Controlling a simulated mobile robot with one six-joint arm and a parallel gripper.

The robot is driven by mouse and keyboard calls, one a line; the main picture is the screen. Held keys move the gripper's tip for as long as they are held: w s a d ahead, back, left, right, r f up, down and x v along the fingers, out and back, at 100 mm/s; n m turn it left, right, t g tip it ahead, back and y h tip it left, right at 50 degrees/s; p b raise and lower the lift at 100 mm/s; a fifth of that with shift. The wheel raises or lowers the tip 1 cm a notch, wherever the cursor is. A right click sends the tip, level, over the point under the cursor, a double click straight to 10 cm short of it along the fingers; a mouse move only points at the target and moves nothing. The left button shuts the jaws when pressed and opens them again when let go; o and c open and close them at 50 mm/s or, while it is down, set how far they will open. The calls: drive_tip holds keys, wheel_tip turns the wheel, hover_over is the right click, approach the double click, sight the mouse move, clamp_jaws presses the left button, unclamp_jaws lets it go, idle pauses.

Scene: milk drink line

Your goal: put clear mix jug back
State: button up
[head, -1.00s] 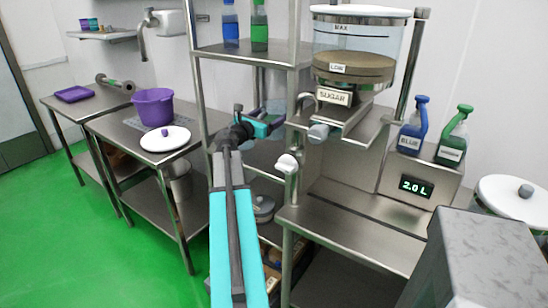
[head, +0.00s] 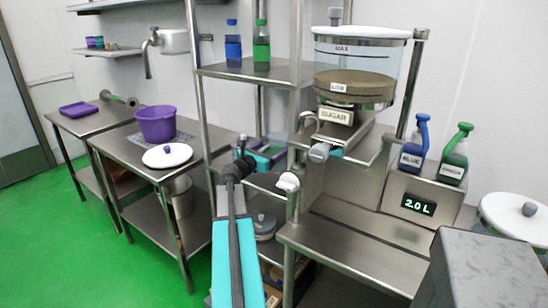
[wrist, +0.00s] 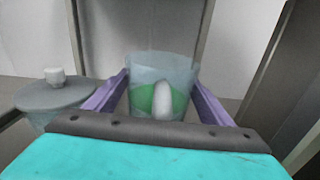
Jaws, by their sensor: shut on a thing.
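The clear mix jug (wrist: 160,72) is a see-through cup-like vessel between the two purple fingers in the wrist view. My gripper (wrist: 160,95) is shut on it. Green patches and a pale rounded shape show on or through the jug's wall; I cannot tell which. In the head view my gripper (head: 272,158) reaches in between the posts of the steel rack, below its upper shelf. The jug shows only faintly there (head: 277,142), partly hidden by my gripper. I cannot tell whether its base touches a shelf.
The steel rack's upper shelf (head: 270,72) holds a blue bottle (head: 233,48) and a green bottle (head: 261,52). A sugar dispenser (head: 357,72) stands right of my arm. A lidded container (wrist: 52,98) is left of the jug. A purple pot (head: 155,125) stands on the left table.

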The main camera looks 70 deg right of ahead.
drive_tip(key=shift+f, duration=1.8)
drive_tip(key=o, duration=1.7)
drive_tip(key=shift+f, duration=0.15)
drive_tip(key=shift+c, duration=0.2)
drive_tip(key=b+v, duration=0.1)
drive_tip(key=v, duration=1.1)
drive_tip(key=shift+b, duration=0.35)
